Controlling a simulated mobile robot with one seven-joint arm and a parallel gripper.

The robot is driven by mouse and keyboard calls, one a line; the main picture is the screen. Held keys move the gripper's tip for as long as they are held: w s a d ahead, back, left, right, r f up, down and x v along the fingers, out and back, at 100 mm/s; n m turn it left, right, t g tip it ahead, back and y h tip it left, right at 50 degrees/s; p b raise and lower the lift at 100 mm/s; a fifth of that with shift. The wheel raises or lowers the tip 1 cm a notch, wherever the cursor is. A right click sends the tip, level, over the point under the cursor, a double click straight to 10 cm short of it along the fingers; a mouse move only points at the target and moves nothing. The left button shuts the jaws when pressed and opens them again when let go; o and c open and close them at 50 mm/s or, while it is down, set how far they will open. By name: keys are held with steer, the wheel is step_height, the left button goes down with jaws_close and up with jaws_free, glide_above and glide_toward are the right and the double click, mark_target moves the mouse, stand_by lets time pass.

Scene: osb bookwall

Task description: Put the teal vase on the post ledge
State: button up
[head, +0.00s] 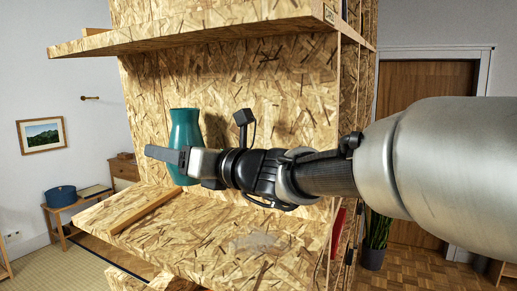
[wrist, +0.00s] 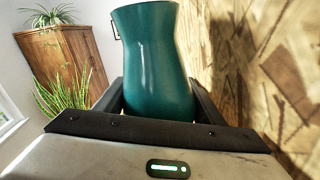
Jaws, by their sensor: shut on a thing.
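The teal vase (head: 185,130) is upright in front of the OSB back panel, above the left part of the middle OSB shelf (head: 215,235). My gripper (head: 168,156) reaches in from the right and is shut on the vase. In the wrist view the vase (wrist: 155,60) stands between the two dark fingers (wrist: 155,100); its base is hidden. In the head view I cannot tell whether its base touches the shelf. No ledge is marked as the post ledge, so I cannot tell which board it is.
An upper OSB shelf (head: 200,38) overhangs my gripper. A loose wooden strip (head: 147,211) lies on the middle shelf's left side. The shelf's front part is otherwise clear. A side panel (head: 348,110) stands at the right, with a plant (head: 377,232) beyond.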

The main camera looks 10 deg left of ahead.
steer(key=shift+w+a+f+b, duration=0.1)
steer(key=shift+a+f+b, duration=0.1)
steer(key=shift+f+b, duration=1.3)
steer(key=shift+w+a+f+b, duration=0.15)
steer(key=shift+f+b, duration=0.8)
steer(key=shift+f, duration=0.9)
steer(key=shift+s+f+b, duration=0.1)
steer(key=shift+f+b, duration=0.25)
steer(key=o, duration=1.5)
steer(key=shift+o, duration=0.4)
steer(key=shift+d+f, duration=0.1)
steer(key=shift+d, duration=0.05)
